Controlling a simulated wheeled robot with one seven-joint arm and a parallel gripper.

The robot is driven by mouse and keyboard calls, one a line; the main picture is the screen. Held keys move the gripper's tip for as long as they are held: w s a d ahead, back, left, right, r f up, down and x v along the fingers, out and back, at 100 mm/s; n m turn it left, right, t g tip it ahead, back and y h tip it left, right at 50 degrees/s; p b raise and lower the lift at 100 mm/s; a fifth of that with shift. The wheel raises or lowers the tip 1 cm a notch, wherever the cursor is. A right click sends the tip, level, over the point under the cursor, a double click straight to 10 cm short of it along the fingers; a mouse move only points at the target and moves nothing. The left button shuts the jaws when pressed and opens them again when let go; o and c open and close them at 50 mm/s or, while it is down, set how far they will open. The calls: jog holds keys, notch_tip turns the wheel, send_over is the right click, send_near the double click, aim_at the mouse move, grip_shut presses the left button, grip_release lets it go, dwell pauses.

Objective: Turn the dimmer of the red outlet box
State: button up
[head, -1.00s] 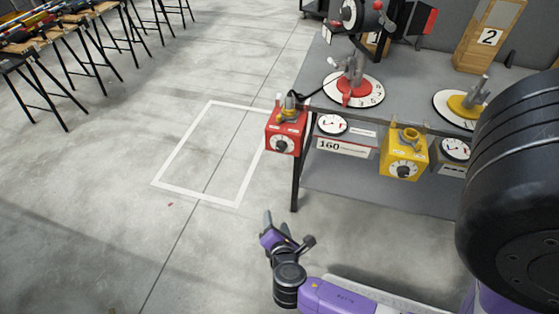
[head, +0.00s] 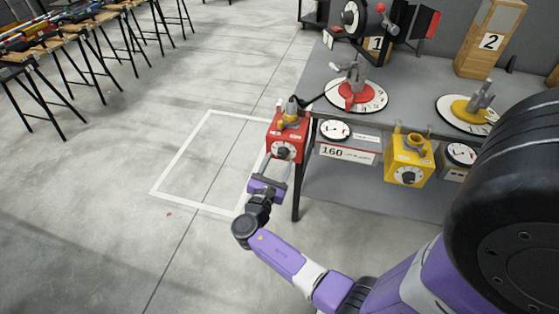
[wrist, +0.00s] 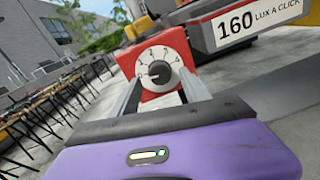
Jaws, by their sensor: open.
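The red outlet box (head: 287,137) hangs at the table's front left corner, with a white round dial and dark knob, the dimmer (head: 284,151), on its front face. In the wrist view the dimmer (wrist: 160,71) is near the middle, with numbers around its knob. My gripper (head: 274,160) is just below and in front of the red box, its two fingers pointing at it. In the wrist view the open fingers (wrist: 165,97) reach forward on both sides of the box's lower front. Whether they touch it I cannot tell.
A yellow outlet box (head: 406,162) hangs further right on the table edge, with a sign (head: 345,152) reading 160 between the boxes. A table leg (head: 297,195) stands close right of my gripper.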

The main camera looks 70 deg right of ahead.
jog(key=shift+d, duration=0.7)
grip_shut()
